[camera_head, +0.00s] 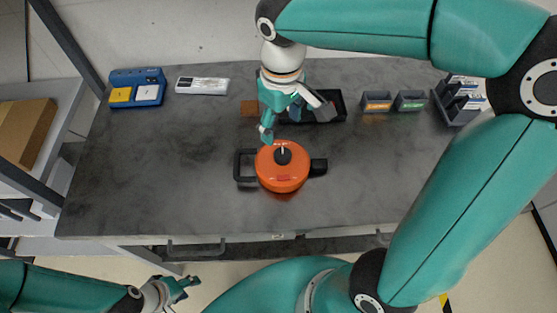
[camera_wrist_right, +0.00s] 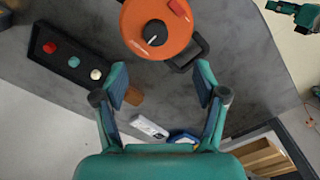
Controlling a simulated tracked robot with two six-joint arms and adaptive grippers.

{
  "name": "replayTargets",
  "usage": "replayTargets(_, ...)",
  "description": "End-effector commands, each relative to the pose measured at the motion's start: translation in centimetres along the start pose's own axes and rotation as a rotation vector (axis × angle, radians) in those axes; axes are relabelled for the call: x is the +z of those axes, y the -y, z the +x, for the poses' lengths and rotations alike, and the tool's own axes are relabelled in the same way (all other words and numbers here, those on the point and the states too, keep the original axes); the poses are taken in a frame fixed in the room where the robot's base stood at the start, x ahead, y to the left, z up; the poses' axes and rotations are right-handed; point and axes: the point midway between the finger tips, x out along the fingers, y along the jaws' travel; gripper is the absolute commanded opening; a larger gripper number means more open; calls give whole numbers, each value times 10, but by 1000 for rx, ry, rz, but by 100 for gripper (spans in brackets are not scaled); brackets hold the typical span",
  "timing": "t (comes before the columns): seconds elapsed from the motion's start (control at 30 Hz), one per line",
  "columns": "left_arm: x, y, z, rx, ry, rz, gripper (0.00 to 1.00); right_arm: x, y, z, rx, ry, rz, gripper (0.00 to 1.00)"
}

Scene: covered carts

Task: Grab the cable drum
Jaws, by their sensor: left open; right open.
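The cable drum (camera_head: 270,178) is an orange disc with a dark hub, a black frame on its left and a black block on its right. It rests on the dark worktop near the front edge, and it also shows in the right wrist view (camera_wrist_right: 180,38) at the top. My right gripper (camera_head: 296,122) is open and empty, above the worktop just behind the drum. Its two fingers (camera_wrist_right: 161,85) are spread apart with nothing between them. My left gripper (camera_head: 180,288) is open and empty, low at the front left, off the worktop.
A black tray (camera_head: 336,98) with coloured knobs sits behind the drum, partly hidden by my right gripper. A blue button box (camera_head: 137,76) and a white box (camera_head: 203,86) lie back left. Small bins (camera_head: 411,101) and a rack (camera_head: 459,100) stand right. The worktop's left is clear.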

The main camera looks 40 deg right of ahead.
Motion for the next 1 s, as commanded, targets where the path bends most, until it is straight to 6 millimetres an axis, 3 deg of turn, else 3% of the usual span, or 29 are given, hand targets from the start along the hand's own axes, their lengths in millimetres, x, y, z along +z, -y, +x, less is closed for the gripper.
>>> replayTargets(0.1, 0, 0, 0, 0, -1, 0, 44, 2, 0, 28, -1, 7, 2, 71)
replayTargets(0.3, 0, 0, -1, 0, -1, 0, 44, 1, -2, 61, -1, 3, 4, 71)
replayTargets(0.57, 0, -1, -4, 0, -1, 0, 44, 0, -3, 77, -1, 2, 4, 71)
replayTargets(0.83, 0, -4, -12, 0, -1, 0, 44, -4, -9, 113, -2, 5, 4, 71)
replayTargets(1.0, 0, -4, -12, 0, -1, 0, 44, -5, -8, 124, -2, 1, 6, 71)
